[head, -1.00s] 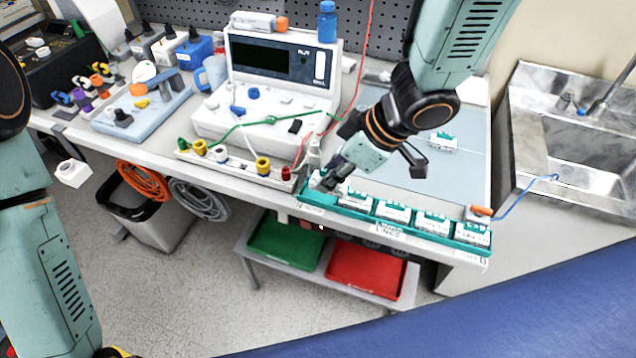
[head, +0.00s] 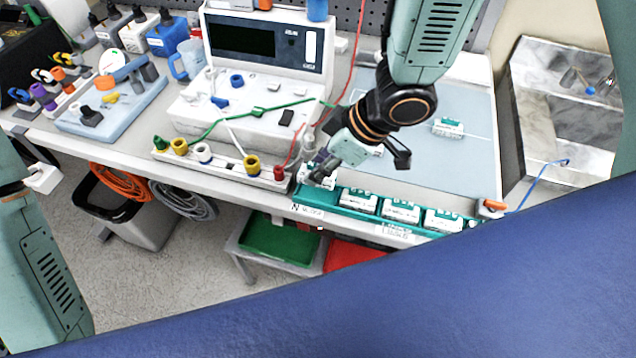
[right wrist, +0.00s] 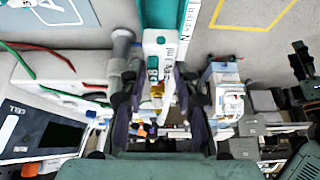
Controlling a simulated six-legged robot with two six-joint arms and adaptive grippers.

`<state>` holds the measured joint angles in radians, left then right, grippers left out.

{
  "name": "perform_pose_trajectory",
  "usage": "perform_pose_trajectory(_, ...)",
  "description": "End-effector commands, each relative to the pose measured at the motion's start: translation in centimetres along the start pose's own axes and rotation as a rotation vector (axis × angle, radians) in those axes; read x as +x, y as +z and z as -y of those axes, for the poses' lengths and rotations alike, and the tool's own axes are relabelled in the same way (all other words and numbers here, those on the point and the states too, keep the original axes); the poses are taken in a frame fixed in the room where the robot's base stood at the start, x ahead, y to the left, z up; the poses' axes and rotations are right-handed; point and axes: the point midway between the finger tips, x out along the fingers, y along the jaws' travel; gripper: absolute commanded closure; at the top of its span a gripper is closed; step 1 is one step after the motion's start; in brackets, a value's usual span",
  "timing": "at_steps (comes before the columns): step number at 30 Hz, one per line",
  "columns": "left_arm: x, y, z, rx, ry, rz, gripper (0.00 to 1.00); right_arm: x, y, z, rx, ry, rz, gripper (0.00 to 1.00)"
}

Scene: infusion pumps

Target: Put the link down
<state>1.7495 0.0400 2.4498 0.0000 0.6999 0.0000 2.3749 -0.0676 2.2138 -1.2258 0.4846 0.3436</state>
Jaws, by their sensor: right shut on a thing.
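My right gripper (head: 322,176) is shut on a white link (right wrist: 156,58) and points down at the left end of the green tray (head: 463,224). In the head view the held link is mostly hidden by the fingers, at the tray's left end. I cannot tell if it touches the tray floor. In the right wrist view the fingers (right wrist: 160,105) flank the link, and green tray shows just beyond it. Several white-and-green links, such as one in the middle (head: 401,210), sit in a row to the right in the tray.
A white pump (head: 262,60) and a strip with coloured fittings (head: 220,163) stand left of the tray. A lone link (head: 448,127) lies on the grey mat (head: 470,160) behind. A sink (head: 570,110) is right. A large blue surface (head: 450,300) fills the lower right.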

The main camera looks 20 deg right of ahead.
Motion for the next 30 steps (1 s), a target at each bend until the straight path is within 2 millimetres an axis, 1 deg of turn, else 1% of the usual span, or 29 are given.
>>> perform_pose_trajectory(1, 0.3, 0.0, 0.0, 0.000, 0.000, 0.000, 0.46, 0.5, 0.2, 0.0, -0.001, 0.000, 0.000, 1.00)
perform_pose_trajectory(5, 0.6, 0.0, 0.0, 0.000, 0.000, 0.000, 0.46, 1.1, 0.5, -0.1, -0.001, 0.001, -0.001, 1.00)
perform_pose_trajectory(12, 1.9, 0.0, 0.0, 0.000, 0.000, 0.000, 0.46, 3.9, 1.9, -0.2, 0.000, 0.000, 0.000, 1.00)
perform_pose_trajectory(19, 1.8, 0.0, 0.0, 0.000, 0.000, 0.000, 0.46, 4.0, 1.8, -0.4, -0.001, 0.001, -0.001, 1.00)
perform_pose_trajectory(20, 1.8, 0.0, 0.0, 0.000, 0.000, -0.001, 0.46, 4.0, 1.8, -0.4, -0.001, 0.001, 0.000, 0.66)
perform_pose_trajectory(27, 1.8, 0.0, 0.0, 0.000, 0.000, 0.000, 0.46, 3.9, 1.8, -0.4, -0.001, 0.001, -0.001, 0.46)
perform_pose_trajectory(30, 1.8, 0.0, 0.0, 0.000, 0.000, 0.000, 0.46, 3.9, 1.8, -0.4, -0.001, 0.001, -0.001, 0.46)
